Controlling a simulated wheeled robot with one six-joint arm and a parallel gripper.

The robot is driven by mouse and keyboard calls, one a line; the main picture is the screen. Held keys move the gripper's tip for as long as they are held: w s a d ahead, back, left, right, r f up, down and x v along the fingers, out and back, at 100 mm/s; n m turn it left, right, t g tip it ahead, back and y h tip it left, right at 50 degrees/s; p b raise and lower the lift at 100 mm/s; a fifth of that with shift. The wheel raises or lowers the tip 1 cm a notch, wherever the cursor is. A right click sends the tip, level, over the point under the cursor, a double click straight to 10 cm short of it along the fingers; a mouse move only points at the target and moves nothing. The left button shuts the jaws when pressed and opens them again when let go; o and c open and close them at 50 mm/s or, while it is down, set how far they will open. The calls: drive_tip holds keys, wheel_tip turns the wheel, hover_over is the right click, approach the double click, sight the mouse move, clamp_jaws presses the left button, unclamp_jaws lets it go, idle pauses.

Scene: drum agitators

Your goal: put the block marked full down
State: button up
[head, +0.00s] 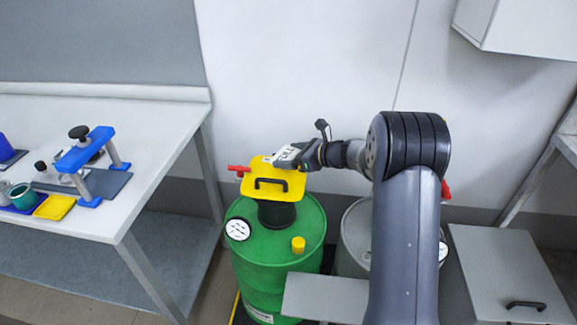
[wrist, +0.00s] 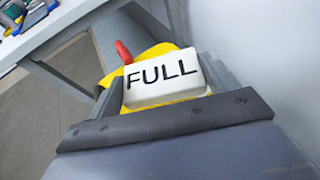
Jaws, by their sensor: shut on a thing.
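The white block marked FULL (wrist: 164,78) is between the two fingers of my gripper (wrist: 160,92) in the wrist view, its lettering facing the camera. In the head view the block (head: 287,154) is a small white shape at the tip of my gripper (head: 297,155). My gripper is shut on it, over or beside the right edge of a yellow plate (head: 262,188) with a black handle. I cannot tell whether the block touches the plate.
A red lever (head: 238,169) sticks out left of the yellow plate. A yellow cap (head: 298,245) and a white round dial (head: 238,229) are on the drum top. A grey drum (head: 354,240) stands to the right, partly behind my arm. A workbench (head: 150,160) is at left.

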sight(292, 173)
drive_tip(key=shift+f, duration=2.1)
drive_tip(key=shift+f, duration=0.1)
drive_tip(key=shift+f+b, duration=0.15)
drive_tip(key=shift+b, duration=0.2)
drive_tip(key=o, duration=0.7)
drive_tip(key=shift+r, duration=0.25)
drive_tip(key=shift+s+d+r, duration=0.1)
drive_tip(key=shift+d+r, duration=0.05)
drive_tip(key=shift+d, duration=0.15)
drive_tip(key=v, duration=1.1)
drive_tip(key=shift+s+d+r, duration=0.1)
drive_tip(key=shift+s+d, duration=0.05)
